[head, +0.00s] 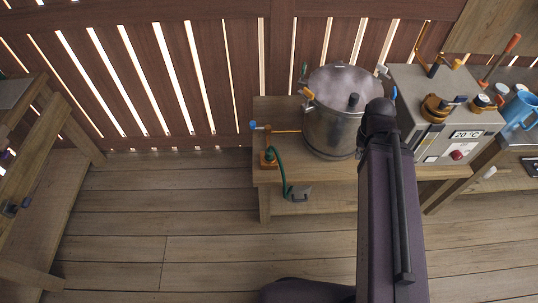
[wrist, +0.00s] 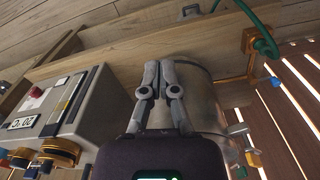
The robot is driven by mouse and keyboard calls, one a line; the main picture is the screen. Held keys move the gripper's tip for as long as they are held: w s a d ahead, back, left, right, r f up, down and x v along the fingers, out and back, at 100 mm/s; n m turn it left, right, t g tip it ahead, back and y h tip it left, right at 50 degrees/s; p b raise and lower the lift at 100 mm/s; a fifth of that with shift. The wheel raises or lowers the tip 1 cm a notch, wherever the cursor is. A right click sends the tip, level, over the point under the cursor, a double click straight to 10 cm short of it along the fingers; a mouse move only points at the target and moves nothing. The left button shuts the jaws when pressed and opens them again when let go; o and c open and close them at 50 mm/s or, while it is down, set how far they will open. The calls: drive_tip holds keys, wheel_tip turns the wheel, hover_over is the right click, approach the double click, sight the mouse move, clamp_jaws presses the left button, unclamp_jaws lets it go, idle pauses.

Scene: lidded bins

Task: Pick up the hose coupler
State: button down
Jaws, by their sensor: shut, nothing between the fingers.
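The hose coupler (head: 298,194) looks like a grey piece at the end of a green hose (head: 281,172), at the front edge of the low wooden table in the head view. A small grey piece at the top edge of the wrist view, probably the coupler (wrist: 190,10), is partly cut off. The hose (wrist: 265,45) shows there at the upper right. My gripper (wrist: 160,68) is shut and empty, in front of the steel pot in the wrist view and apart from the coupler. My arm hides the gripper in the head view.
A steel pot (head: 328,130) stands on the low wooden table (head: 276,111), with a grey control box (head: 440,146) reading 20 °C to its right. A blue mug (head: 520,110) is at the far right. A wooden bench (head: 40,200) is at left. The floor between is clear.

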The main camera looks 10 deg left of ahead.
idle(0.4)
drive_tip(key=c, duration=0.7)
unclamp_jaws()
drive_tip(key=shift+w+a+f, duration=0.1)
drive_tip(key=o, duration=0.6)
drive_tip(key=shift+w+a+f+b, duration=0.55)
drive_tip(key=shift+w+a+b, duration=0.1)
drive_tip(key=shift+w+a, duration=0.15)
drive_tip(key=shift+c, duration=0.2)
drive_tip(key=n+b, duration=0.6)
drive_tip(key=b, duration=0.6)
hover_over(269, 152)
wheel_tip(269, 152, down, 12)
drive_tip(key=shift+w+d+f, duration=0.1)
drive_tip(key=shift+f, duration=0.15)
wheel_tip(269, 152, down, 8)
drive_tip(key=b, duration=0.9)
drive_tip(key=shift+f, duration=0.2)
drive_tip(key=shift+f, duration=0.1)
